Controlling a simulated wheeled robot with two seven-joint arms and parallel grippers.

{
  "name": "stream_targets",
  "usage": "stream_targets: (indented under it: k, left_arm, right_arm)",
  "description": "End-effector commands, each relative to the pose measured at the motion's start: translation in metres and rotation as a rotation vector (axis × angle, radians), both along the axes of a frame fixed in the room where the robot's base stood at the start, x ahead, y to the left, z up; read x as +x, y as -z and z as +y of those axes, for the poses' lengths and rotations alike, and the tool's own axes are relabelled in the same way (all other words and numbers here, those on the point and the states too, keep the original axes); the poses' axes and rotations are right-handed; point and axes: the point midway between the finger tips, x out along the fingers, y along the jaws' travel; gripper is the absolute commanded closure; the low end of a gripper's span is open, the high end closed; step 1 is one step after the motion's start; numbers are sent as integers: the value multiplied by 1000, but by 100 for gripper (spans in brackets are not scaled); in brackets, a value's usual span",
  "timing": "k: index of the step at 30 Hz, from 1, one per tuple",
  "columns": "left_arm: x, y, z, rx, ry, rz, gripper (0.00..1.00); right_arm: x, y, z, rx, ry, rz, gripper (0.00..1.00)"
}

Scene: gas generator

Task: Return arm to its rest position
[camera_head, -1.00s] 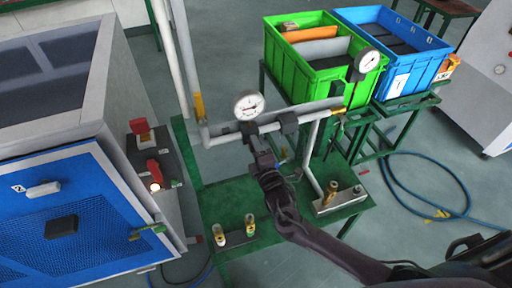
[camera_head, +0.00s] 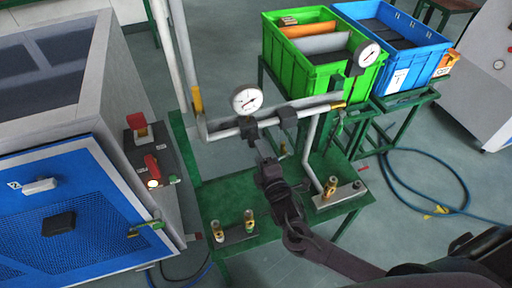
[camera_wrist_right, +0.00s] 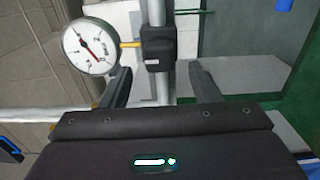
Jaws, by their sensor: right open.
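My right arm (camera_head: 335,257) comes in from the lower right of the head view. Its gripper (camera_head: 259,149) points up toward the grey horizontal pipe (camera_head: 235,132), just below the round white gauge (camera_head: 246,99). In the right wrist view the two fingers of the gripper (camera_wrist_right: 162,88) stand apart with nothing gripped. A black fitting (camera_wrist_right: 159,48) on the pipe and the gauge (camera_wrist_right: 89,46) show beyond the fingertips. The fingers look clear of the pipe. My left gripper is not in view.
A green stand (camera_head: 225,194) with brass fittings lies under the gripper. A blue-fronted cabinet (camera_head: 90,190) with a red switch (camera_head: 151,165) is at left. Green (camera_head: 292,78) and blue (camera_head: 412,62) crates stand behind. A second gauge (camera_head: 369,56) and a blue hose (camera_head: 458,180) are at right.

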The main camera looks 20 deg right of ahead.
Motion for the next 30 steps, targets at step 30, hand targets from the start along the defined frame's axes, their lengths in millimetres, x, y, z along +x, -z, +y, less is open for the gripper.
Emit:
stream_targets:
  k: [30]
  left_arm:
    - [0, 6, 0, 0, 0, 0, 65]
  right_arm:
    - [-35, 7, 7, 286, 52, 212, 44]
